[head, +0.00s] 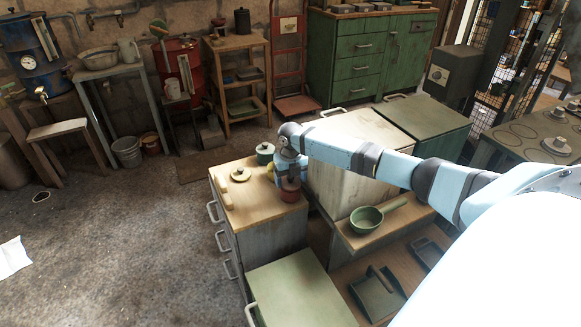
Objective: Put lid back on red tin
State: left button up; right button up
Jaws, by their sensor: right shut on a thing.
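The red tin (290,195) stands near the right front corner of a wooden cabinet top (262,209). My right gripper (289,180) points down right over the tin. It is shut on what looks like the tin's lid, at the tin's top. The fingers and the lid are small and mostly hidden by my wrist, so I cannot tell whether the lid sits flat on the rim. A round yellowish lid-like disc (240,174) with a dark centre lies left of the gripper. A green tin (265,154) stands behind. My left gripper is not in view.
A pale wooden bar (224,190) lies at the cabinet top's left edge. A small yellow thing (271,168) is close beside my right gripper. A green pan (367,219) stands on a shelf to the right. The front middle of the cabinet top is clear.

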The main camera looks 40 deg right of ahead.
jog(key=shift+p, duration=0.4)
dwell(0.4)
dwell(0.4)
jog(key=o, duration=0.9)
jog(key=shift+c, duration=0.2)
